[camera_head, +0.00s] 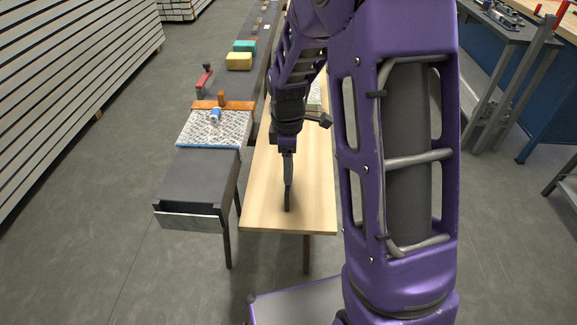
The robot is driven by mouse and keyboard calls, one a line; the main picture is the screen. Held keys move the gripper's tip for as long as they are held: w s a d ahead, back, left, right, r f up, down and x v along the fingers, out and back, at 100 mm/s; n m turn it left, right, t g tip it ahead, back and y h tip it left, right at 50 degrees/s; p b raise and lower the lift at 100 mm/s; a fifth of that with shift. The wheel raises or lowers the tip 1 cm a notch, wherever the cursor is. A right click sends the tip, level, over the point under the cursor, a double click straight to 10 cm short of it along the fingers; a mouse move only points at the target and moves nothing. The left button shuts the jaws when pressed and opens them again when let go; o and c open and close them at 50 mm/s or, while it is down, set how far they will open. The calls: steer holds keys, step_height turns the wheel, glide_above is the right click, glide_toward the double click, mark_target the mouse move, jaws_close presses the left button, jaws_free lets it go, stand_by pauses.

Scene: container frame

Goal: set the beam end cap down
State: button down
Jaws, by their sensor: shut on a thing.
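My gripper (288,182) points down over the light wooden table (263,205), near its front end. It is seen edge-on and is shut on a narrow dark piece, taken as the beam end cap (287,203). The piece hangs upright below the fingers. I cannot tell whether its lower end touches the tabletop or is just above it. The fingertips are hard to tell apart from the piece.
Left of the table stands a dark bench with an open drawer (190,218), a patterned mat (233,127) and a small blue-and-white item (215,116). Yellow (239,61) and green (245,46) blocks lie farther back. The wooden tabletop's front is mostly clear.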

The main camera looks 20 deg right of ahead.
steer(key=shift+f, duration=0.15)
steer(key=shift+c, duration=0.7)
jaws_free()
step_height(320, 180, up, 12)
steer(key=p, duration=0.1)
steer(key=shift+r+p, duration=0.2)
steer(key=shift+p, duration=0.2)
